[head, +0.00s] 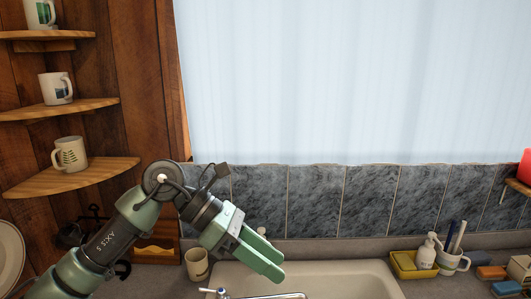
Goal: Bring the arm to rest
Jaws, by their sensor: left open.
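My left arm comes in from the lower left, bends at its wrist and points down to the right. My left gripper (264,262) is green, open and empty, and it is over the left part of the sink (340,272). I see nothing between its fingers. My right gripper does not show in the head view.
A beige mug (196,265) stands on the counter just left of the sink. A faucet (250,294) is at the bottom edge. A yellow caddy (413,265), soap bottle (427,251) and white cup (453,263) stand at the right. Wooden corner shelves (75,177) hold mugs at the left.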

